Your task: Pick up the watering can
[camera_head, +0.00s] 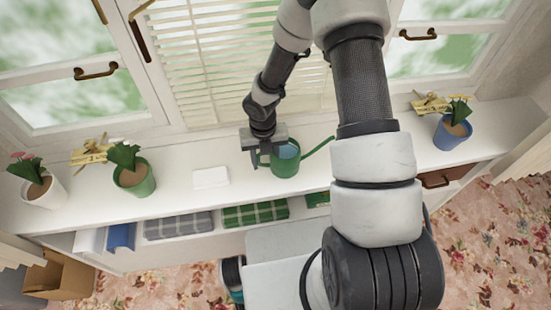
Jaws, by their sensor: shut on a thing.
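The green watering can (285,164) stands upright on or just above the white windowsill shelf, at the middle of the head view. Its thin spout points to the right and up, and its open top shows a bluish inside. My gripper (261,158) comes down from above at the can's left side, where the handle is. It is shut on the can there. The fingertips and the exact grip are small and partly hidden. I cannot tell whether the can's base touches the shelf.
The white shelf (225,200) runs under the windows. A white box (210,178) lies left of the can. Potted plants stand in a green pot (134,180), a white pot (45,191) and a blue pot (451,133). Folded cloths (255,213) lie below. A cardboard box (62,276) is on the floor.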

